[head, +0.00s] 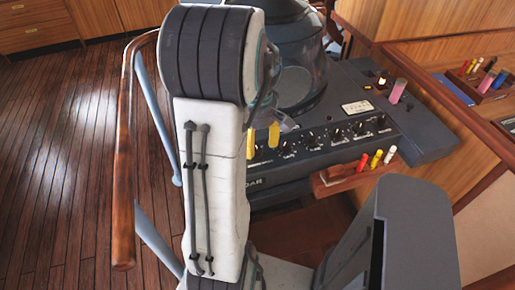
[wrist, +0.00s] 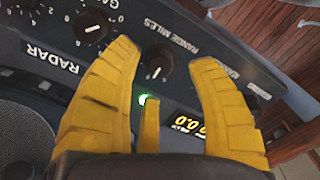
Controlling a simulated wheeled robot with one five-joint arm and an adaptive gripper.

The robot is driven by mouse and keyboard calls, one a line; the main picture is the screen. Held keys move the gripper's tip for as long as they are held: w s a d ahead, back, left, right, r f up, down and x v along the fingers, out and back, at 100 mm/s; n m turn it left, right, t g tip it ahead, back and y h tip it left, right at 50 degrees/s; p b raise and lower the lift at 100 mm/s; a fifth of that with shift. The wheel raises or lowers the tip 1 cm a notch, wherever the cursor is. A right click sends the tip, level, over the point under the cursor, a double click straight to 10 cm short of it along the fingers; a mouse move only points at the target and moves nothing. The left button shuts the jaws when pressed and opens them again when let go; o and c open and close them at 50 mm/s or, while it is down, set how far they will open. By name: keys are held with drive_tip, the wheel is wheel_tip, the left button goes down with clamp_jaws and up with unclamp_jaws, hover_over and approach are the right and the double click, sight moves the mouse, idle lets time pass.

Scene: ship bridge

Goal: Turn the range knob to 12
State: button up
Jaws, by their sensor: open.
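The range knob (wrist: 157,62) is black with a white pointer mark and sits by the "RANGE MILES" lettering in the wrist view. Its scale numbers are too small to read there, so I cannot tell its setting. My gripper (wrist: 164,53) has yellow fingers, open, one on either side of the knob in the picture. A gap shows between each finger and the knob. In the head view my gripper (head: 263,138) is partly hidden behind my arm, over the left part of the radar console's knob row. I cannot tell which knob there is the range knob.
Another knob (wrist: 92,27) with a numbered scale is left of the range knob. A green light (wrist: 145,99) and an orange digital display (wrist: 190,123) are below it. A wooden handrail (head: 124,150) stands left of my arm. Colored markers (head: 377,159) sit in a holder at right.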

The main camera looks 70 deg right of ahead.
sight(258, 149)
drive_tip(key=shift+f, duration=1.55)
drive_tip(key=shift+c, duration=0.4)
clamp_jaws()
